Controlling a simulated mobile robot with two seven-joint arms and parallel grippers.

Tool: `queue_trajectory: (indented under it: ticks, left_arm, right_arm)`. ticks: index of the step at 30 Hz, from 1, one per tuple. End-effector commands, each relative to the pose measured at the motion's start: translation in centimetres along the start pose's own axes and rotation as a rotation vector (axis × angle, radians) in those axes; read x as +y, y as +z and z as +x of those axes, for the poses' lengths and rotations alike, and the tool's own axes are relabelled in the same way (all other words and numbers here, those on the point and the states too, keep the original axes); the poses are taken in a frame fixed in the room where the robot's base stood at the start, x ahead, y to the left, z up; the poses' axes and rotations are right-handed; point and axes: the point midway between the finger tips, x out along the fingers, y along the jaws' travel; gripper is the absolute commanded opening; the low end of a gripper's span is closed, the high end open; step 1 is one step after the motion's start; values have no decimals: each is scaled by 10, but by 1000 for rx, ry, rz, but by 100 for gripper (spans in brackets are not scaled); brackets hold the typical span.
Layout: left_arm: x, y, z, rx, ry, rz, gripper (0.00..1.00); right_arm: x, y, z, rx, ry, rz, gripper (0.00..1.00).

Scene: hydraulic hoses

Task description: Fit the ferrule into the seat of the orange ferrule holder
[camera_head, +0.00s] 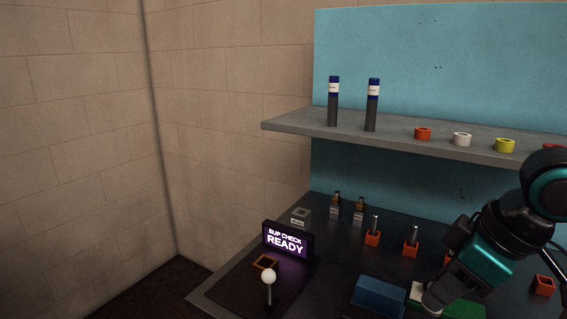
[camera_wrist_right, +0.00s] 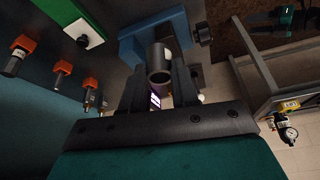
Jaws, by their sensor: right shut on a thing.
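My right gripper (camera_wrist_right: 160,75) is shut on the ferrule (camera_wrist_right: 158,72), a short grey metal tube with its open end showing in the right wrist view. In the head view the right gripper (camera_head: 432,300) is low at the right, over the bench by the blue and green blocks. Several orange blocks stand on the bench; two hold upright metal pins (camera_head: 373,237) (camera_head: 411,247). An orange block with a dark opening (camera_head: 544,286) sits at the far right. I cannot tell which is the ferrule holder. A dark teal part at the wrist view's upper right may be my left gripper.
A blue block (camera_head: 379,296) and a green block (camera_head: 464,310) are close to the right gripper. A lit sign (camera_head: 286,241), an orange-rimmed square (camera_head: 265,262) and a white ball on a post (camera_head: 269,277) stand left. A shelf (camera_head: 300,124) with bottles and coloured rings hangs above.

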Motion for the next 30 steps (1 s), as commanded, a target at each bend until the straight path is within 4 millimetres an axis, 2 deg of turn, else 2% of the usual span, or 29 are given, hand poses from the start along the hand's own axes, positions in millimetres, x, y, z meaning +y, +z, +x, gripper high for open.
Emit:
queue_trajectory:
  ticks: [6,15,26,30]
  left_arm:
    - [0,0,0,-1,0,0,57]
    - [0,2,-1,-4,0,-1,57]
    - [0,5,-2,-10,-1,-2,57]
    - [0,4,-3,-10,-1,-2,57]
  right_arm:
    - [-3,-6,33,2,140,341,0]
    - [-7,-12,57,1,280,677,0]
    - [-7,-13,60,0,309,747,0]
    - [5,-8,50,-7,317,763,0]
